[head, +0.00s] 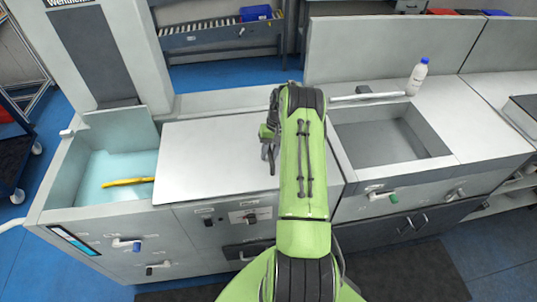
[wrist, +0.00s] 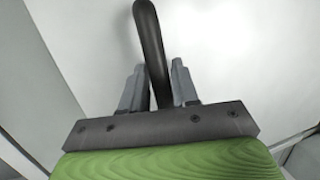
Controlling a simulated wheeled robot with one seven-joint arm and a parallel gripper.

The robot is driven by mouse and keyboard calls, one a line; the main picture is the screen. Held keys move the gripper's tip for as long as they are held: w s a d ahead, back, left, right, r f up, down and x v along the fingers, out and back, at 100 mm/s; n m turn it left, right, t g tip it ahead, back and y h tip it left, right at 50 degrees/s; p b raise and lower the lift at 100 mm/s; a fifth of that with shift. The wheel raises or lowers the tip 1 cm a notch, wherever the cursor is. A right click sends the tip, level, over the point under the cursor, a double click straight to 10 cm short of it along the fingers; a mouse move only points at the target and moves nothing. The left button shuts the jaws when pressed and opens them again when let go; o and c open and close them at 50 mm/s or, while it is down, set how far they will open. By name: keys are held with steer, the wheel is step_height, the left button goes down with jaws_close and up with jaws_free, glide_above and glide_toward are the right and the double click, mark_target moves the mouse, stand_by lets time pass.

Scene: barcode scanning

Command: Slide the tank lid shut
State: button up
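The tank (head: 60,180) is at the left in the head view. The flat white lid (head: 205,160) lies to the right of this opening. My gripper (wrist: 156,82) is over the lid's right part, with a finger on each side of a dark curved handle (wrist: 149,35). The fingers appear closed on the handle. In the head view my green arm hides part of the lid and most of the gripper.
An open sink-like basin (head: 385,140) is right of my arm. A white bottle with a blue cap (head: 417,77) stands behind it. A tall machine column (head: 92,50) rises behind the tank. Knobs and handles (head: 250,217) line the cabinet front.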

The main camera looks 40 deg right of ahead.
steer(key=shift+s+a+f+p, duration=0.1)
steer(key=shift+s+f+p, duration=0.1)
steer(key=shift+s+p, duration=0.25)
steer(key=w+d+r, duration=0.1)
steer(key=w+d+r+p, duration=0.1)
steer(key=d+r, duration=0.1)
steer(key=w+d+r+p, duration=0.1)
steer(key=shift+w+d+r, duration=0.2)
steer(key=shift+w+r, duration=0.05)
steer(key=shift+r, duration=0.15)
steer(key=s+a+p+v, duration=0.1)
steer(key=s+p+v, duration=0.1)
steer(key=v, duration=1.1)
steer(key=s+a+r+p+v, duration=0.1)
steer(key=p+v, duration=0.4)
steer(key=v, duration=0.9)
steer(key=shift+s+a+t, duration=0.25)
steer(key=shift+s+t, duration=0.05)
steer(key=shift+s, duration=0.25)
